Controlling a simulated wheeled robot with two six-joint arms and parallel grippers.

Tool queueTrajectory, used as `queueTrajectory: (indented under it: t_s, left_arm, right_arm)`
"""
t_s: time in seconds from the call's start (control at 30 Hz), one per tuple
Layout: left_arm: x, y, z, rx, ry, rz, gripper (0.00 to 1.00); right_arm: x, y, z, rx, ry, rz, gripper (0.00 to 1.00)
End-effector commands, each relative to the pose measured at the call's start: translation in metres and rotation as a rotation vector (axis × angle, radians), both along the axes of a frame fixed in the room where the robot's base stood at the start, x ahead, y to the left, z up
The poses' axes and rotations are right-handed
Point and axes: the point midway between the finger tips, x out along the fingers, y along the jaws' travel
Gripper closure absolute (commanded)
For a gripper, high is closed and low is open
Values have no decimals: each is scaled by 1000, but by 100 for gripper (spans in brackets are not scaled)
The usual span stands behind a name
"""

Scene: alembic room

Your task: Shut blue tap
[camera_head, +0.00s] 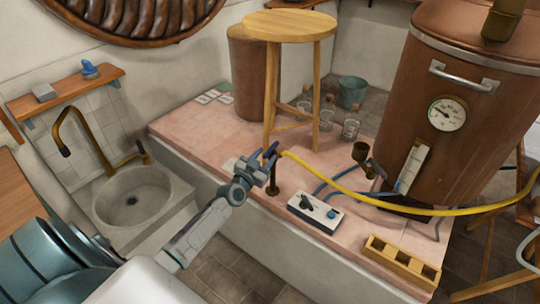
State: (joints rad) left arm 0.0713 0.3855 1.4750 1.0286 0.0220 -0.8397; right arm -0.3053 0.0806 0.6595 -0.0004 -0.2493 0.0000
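The blue tap (270,149) stands on a short dark post at the front edge of the pink tiled ledge, with its blue lever on top. A yellow hose runs from beside it to the right. My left gripper (257,168) is right at the tap, just left of and below the lever. The fingers overlap the tap in the picture, so I cannot tell whether they touch it or how far they are parted. My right gripper is not in view.
A wooden stool (289,26) stands just behind the tap. A white control box (315,213) and a wooden rack (402,264) sit right of it. A copper still (450,90) with a gauge fills the right. A stone sink (134,202) is at left.

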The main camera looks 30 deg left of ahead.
Motion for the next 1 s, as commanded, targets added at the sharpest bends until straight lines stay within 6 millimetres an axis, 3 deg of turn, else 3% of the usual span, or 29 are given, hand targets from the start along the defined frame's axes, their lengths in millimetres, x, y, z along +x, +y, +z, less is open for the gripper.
queueTrajectory:
  t_s: [0.2, 0.6, 0.8, 1.0]
  left_arm:
    - [27, 1, -1, 0, -1, 0, 61]
    - [34, 1, 1, 0, 0, -1, 61]
    - [34, 1, 0, 1, 0, -1, 99]
    - [34, 1, 1, 1, 1, 2, 100]
  right_arm:
    - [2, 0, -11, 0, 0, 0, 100]
    - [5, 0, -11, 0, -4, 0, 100]
    - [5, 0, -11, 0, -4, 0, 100]
    - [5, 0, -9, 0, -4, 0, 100]
